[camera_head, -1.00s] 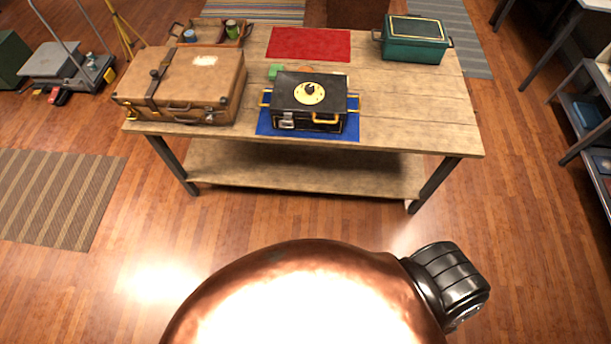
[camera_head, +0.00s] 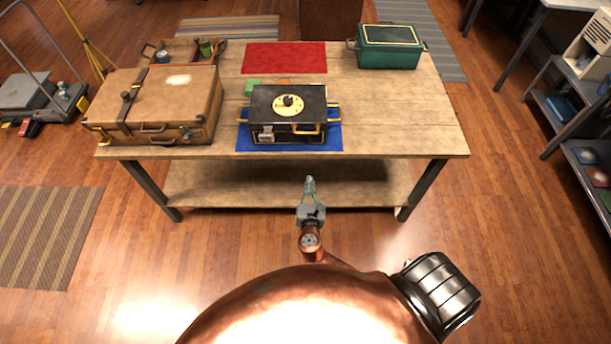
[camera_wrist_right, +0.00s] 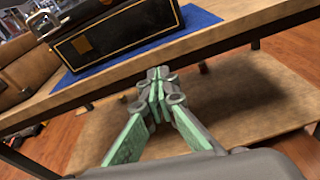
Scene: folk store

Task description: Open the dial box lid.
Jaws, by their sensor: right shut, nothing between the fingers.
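The dial box (camera_head: 262,115) is black with gold handles and a pale yellow dial (camera_head: 288,105) on its lid. Its lid is closed. The box stands on a blue mat (camera_head: 325,140) near the front edge of the table. Its dark front with gold trim also shows in the right wrist view (camera_wrist_right: 125,28). My right gripper (camera_head: 309,181) is in front of the table edge, apart from the box. In the right wrist view its green fingers (camera_wrist_right: 158,82) meet at the tips with nothing between them. My left gripper is out of view.
On the wooden table (camera_head: 400,130) stand a brown suitcase (camera_head: 175,105) left of the box and a teal box (camera_head: 388,50) at the back right. A red mat (camera_head: 285,57) and a small green block (camera_head: 251,87) lie behind the dial box. The table's right side is clear.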

